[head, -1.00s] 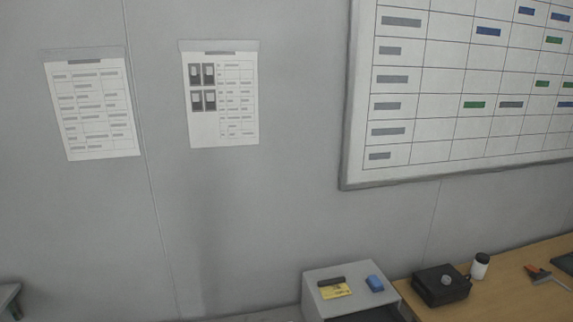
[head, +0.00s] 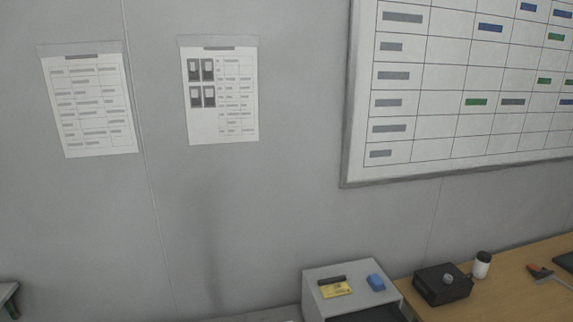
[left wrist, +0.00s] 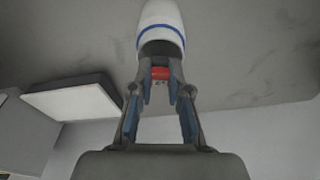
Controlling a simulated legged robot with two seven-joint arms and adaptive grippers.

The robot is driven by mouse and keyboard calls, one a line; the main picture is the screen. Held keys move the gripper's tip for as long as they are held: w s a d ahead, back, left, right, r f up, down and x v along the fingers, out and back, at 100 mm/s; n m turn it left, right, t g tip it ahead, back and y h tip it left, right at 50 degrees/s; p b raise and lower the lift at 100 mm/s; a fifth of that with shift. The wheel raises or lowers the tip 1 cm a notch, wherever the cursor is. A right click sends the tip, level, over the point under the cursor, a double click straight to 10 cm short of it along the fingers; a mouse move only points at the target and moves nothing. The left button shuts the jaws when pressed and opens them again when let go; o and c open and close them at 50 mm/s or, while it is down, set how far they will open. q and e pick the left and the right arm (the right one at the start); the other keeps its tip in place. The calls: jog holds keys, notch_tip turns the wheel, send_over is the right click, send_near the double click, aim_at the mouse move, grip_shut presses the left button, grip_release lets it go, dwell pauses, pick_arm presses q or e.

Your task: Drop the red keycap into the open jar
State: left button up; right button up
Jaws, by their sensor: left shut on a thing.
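In the left wrist view, my left gripper (left wrist: 160,82) is shut on a small red keycap (left wrist: 160,73), held between its two fingertips. Just past the fingertips is a white rounded cylinder with a blue band (left wrist: 161,20); its dark near end looks like an open mouth, so it may be the jar. The keycap shows just in front of that dark end; I cannot tell whether they touch. Neither gripper shows in the head view. My right gripper is in neither view.
In the head view, a wooden desk (head: 520,290) at lower right holds a black box (head: 442,284), a small white container with a dark top (head: 481,265) and an orange-and-grey tool (head: 541,272). A grey cabinet (head: 330,272) stands beside it. A pale panel (left wrist: 75,102) shows in the wrist view.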

pick_arm(q)
jog(key=shift+r, duration=0.1)
dwell(0.3)
jog(key=o, duration=0.8)
